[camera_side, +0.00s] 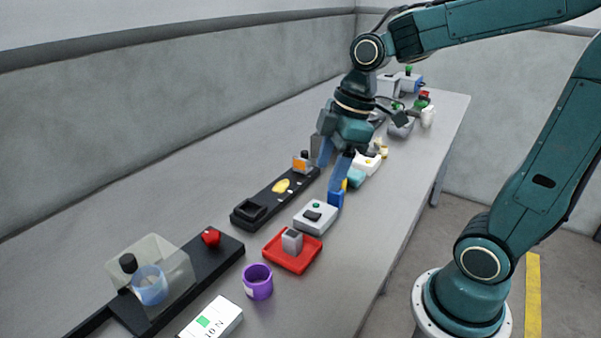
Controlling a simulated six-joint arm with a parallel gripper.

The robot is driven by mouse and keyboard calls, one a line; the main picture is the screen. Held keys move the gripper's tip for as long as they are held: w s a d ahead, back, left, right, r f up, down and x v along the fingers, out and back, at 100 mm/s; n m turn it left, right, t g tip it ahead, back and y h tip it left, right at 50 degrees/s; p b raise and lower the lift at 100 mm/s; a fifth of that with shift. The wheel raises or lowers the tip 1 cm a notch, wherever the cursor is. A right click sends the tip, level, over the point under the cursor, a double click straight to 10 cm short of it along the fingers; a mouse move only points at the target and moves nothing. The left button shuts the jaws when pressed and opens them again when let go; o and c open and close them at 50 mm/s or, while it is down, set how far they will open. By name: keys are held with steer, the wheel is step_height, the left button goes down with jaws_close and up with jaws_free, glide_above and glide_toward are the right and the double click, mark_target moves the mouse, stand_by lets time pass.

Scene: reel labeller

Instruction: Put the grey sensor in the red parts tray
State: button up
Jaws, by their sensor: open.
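The red parts tray (276,262) lies on the table at the middle front. A small grey block that looks like the grey sensor (292,239) stands upright inside it, with nothing gripping it. My gripper (333,180) is open, above and to the right of the tray, apart from the grey block. Its fingers point down over the table behind the grey button box. The space between the fingers is partly hidden, but I see nothing held there.
A grey box with a green button (316,216) stands right behind the tray. A purple cup (257,282) stands in front left of it. A black labeller base (250,213) lies to the left. Several parts crowd the table's far end. The table's right front is clear.

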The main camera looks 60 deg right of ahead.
steer(key=s+r+m+t+h, duration=0.1)
steer(key=s+r+m+t, duration=0.1)
steer(key=s+m, duration=0.7)
steer(key=shift+s+a+r+t+h, duration=0.2)
steer(key=shift+s+r+t+h, duration=0.15)
steer(key=shift+s+t, duration=0.2)
